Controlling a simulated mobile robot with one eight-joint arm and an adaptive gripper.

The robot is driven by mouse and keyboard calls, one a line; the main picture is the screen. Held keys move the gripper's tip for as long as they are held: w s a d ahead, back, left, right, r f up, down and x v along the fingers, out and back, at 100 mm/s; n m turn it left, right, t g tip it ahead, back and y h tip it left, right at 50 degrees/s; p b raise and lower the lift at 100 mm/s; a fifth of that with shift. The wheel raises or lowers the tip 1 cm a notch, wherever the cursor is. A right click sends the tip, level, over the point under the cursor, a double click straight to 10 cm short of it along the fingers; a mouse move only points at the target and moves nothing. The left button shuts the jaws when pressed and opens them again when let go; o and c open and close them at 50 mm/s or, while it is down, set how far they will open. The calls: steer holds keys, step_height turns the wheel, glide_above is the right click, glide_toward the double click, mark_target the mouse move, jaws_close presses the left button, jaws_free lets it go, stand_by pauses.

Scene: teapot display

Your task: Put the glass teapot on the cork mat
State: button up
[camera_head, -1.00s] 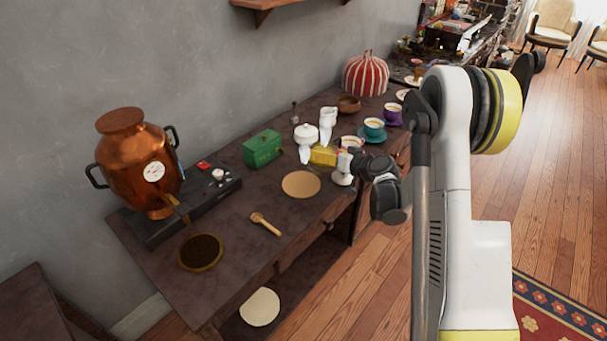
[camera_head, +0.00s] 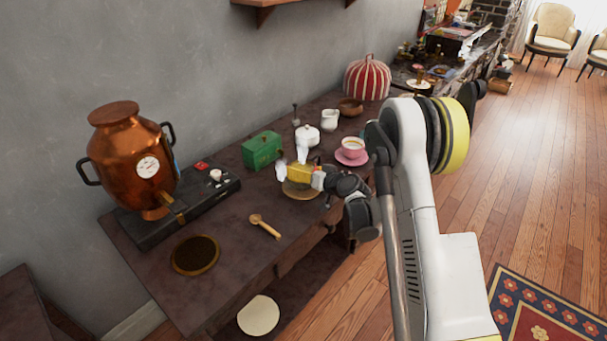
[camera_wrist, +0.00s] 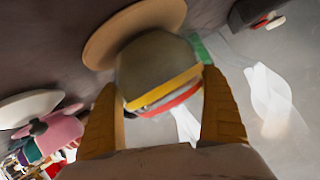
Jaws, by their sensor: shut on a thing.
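The cork mat (camera_head: 298,195) is a tan disc on the dark table, partly covered by my gripper (camera_head: 300,172) in the head view. Its edge also shows in the wrist view (camera_wrist: 100,48). My gripper's yellow fingers (camera_wrist: 160,112) are shut on a rounded, grey-olive thing (camera_wrist: 158,62) with yellow and red bands, which I take to be part of the glass teapot. White, glassy streaks beside the fingers look like the teapot's clear body (camera_head: 282,172). It is over or at the mat; I cannot tell whether it touches. Its outline is hard to see.
A green box (camera_head: 262,150), white lidded pot (camera_head: 307,135) and pink cup (camera_head: 352,146) stand close by. A wooden scoop (camera_head: 264,226) and dark round tray (camera_head: 195,255) lie nearer. A copper urn (camera_head: 130,160) stands left.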

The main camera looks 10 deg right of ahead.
steer(key=o, duration=1.1)
steer(key=shift+o, duration=0.2)
steer(key=shift+r, duration=0.15)
steer(key=p+v, duration=0.2)
steer(key=v, duration=1)
steer(key=s+a+r+g+h, duration=0.1)
steer(key=s+a+r+g, duration=0.35)
steer(key=s+r, duration=0.75)
steer(key=s+r+h, duration=0.1)
steer(key=s+h, duration=0.1)
steer(key=s, duration=0.8)
steer(key=s+r+g+h, duration=0.1)
steer(key=s+h, duration=0.1)
steer(key=s, duration=0.8)
steer(key=shift+r, duration=0.4)
steer(key=shift+d, duration=0.1)
